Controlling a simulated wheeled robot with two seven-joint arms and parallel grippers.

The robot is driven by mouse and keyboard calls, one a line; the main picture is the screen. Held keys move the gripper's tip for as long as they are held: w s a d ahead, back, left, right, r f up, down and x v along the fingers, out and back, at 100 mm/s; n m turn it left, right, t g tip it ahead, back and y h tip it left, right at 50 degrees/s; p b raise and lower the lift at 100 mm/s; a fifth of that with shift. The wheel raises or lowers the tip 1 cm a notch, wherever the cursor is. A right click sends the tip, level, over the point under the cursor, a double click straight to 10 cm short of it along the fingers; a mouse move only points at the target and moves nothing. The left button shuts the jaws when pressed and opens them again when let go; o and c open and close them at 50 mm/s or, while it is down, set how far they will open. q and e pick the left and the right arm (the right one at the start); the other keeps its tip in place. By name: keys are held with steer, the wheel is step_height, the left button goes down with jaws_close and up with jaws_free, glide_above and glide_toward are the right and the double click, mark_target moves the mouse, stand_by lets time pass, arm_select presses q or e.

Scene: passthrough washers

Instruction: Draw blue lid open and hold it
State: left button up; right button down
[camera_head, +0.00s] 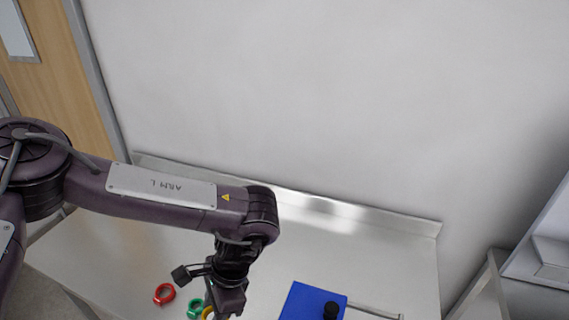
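The blue lid (302,302) is at the bottom edge of the head view, right of centre, and is cut off by the frame. A dark round knob (331,310) stands on it near its right side. My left arm comes in from the left, and its wrist points down to the left of the lid, apart from it. My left gripper's fingertips are below the frame edge or hidden, so whether it is open cannot be told. My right gripper is not in view.
A red ring (164,300), a green ring (194,314) and a partly hidden yellow ring (208,313) lie on the metal table (390,270). A thin metal rod (375,312) extends right of the lid. A wall stands behind the table's raised back edge (330,207).

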arm_select(q)
steer(key=a+n+g+h+b, duration=0.1)
steer(key=n, duration=0.3)
steer(key=s+a+n+h+b, duration=0.1)
steer(key=a+n, duration=0.1)
steer(key=n, duration=0.2)
steer(key=s+a+r+n+g+h+b, duration=0.1)
steer(key=a+n+h, duration=0.1)
steer(key=n, duration=0.2)
steer(key=shift+a+r+n+g, duration=0.1)
steer(key=shift+n+g, duration=0.2)
steer(key=shift+n, duration=0.1)
